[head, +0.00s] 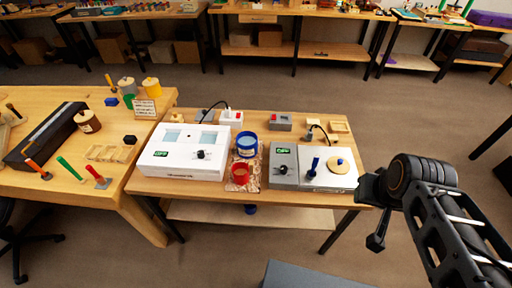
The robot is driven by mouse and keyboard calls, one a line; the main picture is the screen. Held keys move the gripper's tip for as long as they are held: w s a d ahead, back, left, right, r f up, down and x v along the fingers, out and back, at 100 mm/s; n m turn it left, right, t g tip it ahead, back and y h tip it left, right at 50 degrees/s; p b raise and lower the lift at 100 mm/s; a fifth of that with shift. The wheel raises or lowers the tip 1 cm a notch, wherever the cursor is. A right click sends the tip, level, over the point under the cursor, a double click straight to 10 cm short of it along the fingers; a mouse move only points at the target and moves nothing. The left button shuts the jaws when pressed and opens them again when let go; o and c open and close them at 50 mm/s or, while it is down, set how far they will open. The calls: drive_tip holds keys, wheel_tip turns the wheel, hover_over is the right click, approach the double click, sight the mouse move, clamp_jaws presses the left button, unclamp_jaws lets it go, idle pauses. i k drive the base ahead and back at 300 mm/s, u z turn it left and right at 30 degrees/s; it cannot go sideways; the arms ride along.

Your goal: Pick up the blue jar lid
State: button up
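A round blue object (247,144) stands on a small patterned mat (256,180) at the middle of the near bench. It looks like a blue jar or pot, and I cannot tell whether it has a separate lid. A small flat blue piece (111,101) lies on the left wooden table; I cannot tell whether it is a lid. Another small blue thing (250,209) shows low under the bench top. My gripper (374,222) is at the right, beyond the bench's right end and apart from all of these. Its fingers are dark and unclear, and I see nothing held.
A red pot (242,172) stands just in front of the round blue object. The left table (60,186) holds jars and tools.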

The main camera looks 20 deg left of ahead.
sight(338, 165)
drive_tip(key=u, duration=3.8)
drive_tip(key=k, duration=1.75)
drive_tip(key=z, duration=1.8)
drive_tip(key=i, duration=0.5)
drive_tip(key=z, duration=0.05)
